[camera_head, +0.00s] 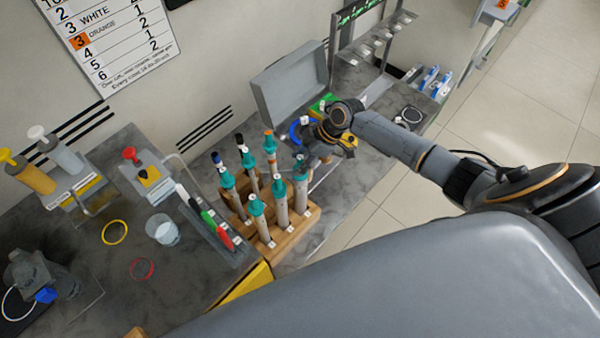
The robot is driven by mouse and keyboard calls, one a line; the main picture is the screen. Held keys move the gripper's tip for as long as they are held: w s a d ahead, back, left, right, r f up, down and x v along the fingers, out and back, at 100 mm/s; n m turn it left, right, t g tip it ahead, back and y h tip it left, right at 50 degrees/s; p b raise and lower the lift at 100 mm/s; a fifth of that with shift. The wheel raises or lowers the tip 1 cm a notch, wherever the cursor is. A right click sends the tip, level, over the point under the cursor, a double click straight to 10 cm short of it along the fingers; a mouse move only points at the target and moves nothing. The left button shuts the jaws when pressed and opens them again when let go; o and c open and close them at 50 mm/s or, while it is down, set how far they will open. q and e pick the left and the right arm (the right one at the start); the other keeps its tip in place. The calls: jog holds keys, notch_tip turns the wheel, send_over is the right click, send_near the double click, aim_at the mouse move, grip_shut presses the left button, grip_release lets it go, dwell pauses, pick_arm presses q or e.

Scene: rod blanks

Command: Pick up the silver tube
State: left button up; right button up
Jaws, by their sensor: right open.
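Several silver-grey tubes with teal collars stand upright in a wooden rack (290,242) on the grey bench. One silver tube (300,192) stands at the rack's right side; I cannot tell which tube the task means. My right gripper (318,158) hangs just behind and to the right of the rack, close to that tube's top. It is open, and I see nothing held in it. Its fingers are partly hidden among the tube tops and its own wrist. My left gripper is not in view.
A grey open case (290,85) stands behind the rack. Coloured markers (210,220) and a clear cup (162,230) lie left of it. Pump bottles (35,178) stand farther left. A metal rack (372,40) rises at the back. Bare bench shows right of the tubes.

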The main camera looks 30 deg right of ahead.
grip_shut()
jog(key=shift+r, duration=0.1)
dwell(0.4)
